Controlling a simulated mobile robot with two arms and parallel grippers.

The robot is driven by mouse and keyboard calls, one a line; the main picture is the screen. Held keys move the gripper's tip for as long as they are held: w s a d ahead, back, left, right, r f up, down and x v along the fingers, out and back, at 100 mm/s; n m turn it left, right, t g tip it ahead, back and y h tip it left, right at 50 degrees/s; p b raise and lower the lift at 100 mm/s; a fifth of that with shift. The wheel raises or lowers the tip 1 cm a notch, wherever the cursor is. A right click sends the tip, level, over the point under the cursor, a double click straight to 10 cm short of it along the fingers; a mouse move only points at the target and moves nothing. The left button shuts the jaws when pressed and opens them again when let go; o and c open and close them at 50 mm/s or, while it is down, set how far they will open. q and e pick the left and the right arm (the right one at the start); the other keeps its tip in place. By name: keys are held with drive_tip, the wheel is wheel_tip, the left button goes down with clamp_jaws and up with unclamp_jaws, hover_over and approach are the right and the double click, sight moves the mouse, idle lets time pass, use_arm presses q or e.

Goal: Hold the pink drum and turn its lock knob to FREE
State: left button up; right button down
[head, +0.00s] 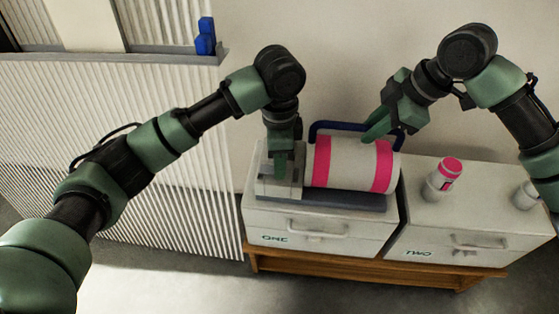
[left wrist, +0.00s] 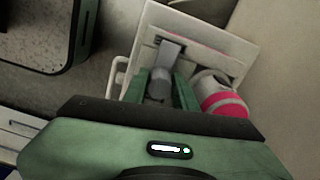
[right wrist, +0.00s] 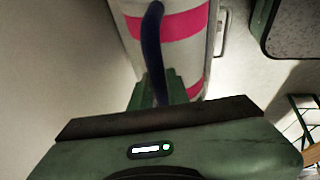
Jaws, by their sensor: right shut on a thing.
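The pink drum (head: 347,163) is white with pink bands and lies on its side on a dark base on the left cabinet. A dark blue bar handle (head: 335,124) runs along its back. My right gripper (head: 376,127) is shut on this bar, which also crosses the right wrist view (right wrist: 152,45). My left gripper (head: 283,172) points down at the pale block at the drum's left end. In the left wrist view, its open fingers (left wrist: 160,88) stand either side of a grey knob (left wrist: 168,55) on a pale plate (left wrist: 205,35). Contact and the FREE marking cannot be made out.
Cabinet ONE (head: 320,238) and cabinet TWO (head: 475,245) have front handles and stand on a wooden bench (head: 375,274). A white bottle with a pink cap (head: 443,178) stands on cabinet TWO, and a pale container (head: 526,195) is further right. A corrugated panel (head: 170,200) is at left.

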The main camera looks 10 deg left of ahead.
use_arm(q)
drive_tip(key=o, duration=0.3)
drive_tip(key=shift+r, duration=0.15)
wheel_tip(320, 180, up, 12)
idle(0.4)
use_arm(e)
drive_tip(key=c, duration=1.3)
unclamp_jaws()
